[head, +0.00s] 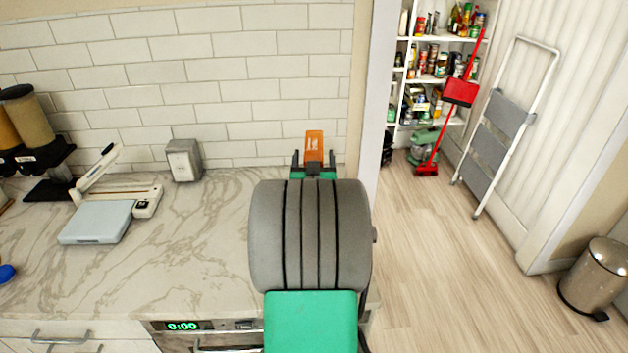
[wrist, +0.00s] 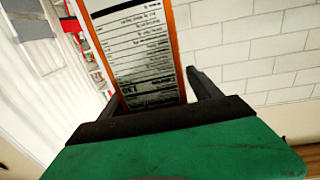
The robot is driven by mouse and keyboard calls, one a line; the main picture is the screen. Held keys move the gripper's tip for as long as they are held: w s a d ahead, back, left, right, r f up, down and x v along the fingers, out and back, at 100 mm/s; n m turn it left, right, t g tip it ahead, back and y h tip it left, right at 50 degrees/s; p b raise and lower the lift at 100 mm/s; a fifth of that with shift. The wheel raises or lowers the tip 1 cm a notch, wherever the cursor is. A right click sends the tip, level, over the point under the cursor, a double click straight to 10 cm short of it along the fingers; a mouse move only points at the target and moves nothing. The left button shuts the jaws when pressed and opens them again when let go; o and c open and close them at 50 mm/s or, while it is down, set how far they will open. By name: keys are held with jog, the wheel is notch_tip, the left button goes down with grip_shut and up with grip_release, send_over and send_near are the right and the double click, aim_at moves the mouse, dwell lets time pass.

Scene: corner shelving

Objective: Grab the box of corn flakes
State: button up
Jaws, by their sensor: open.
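An orange box (head: 314,146), which I take to be the corn flakes, stands upright at the back right of the marble counter, near the tiled wall. My gripper (head: 313,158) is right in front of it, with one finger on each side of the box. In the wrist view the box (wrist: 136,50) shows its narrow side with a nutrition label and orange edges. It reaches down between the dark fingers of my gripper (wrist: 150,92). The fingers are open. My arm hides the box's lower part in the head view.
The marble counter (head: 200,235) is clear left of my arm. A grey metal box (head: 184,160), a scale-like device (head: 97,221) and dispensers (head: 28,118) stand further left. A doorway on the right shows pantry shelves (head: 440,80), a red broom (head: 460,92) and a stepladder (head: 505,120). A bin (head: 597,275) stands far right.

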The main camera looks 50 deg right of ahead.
grip_shut()
dwell(0.8)
jog(key=shift+r, duration=0.1)
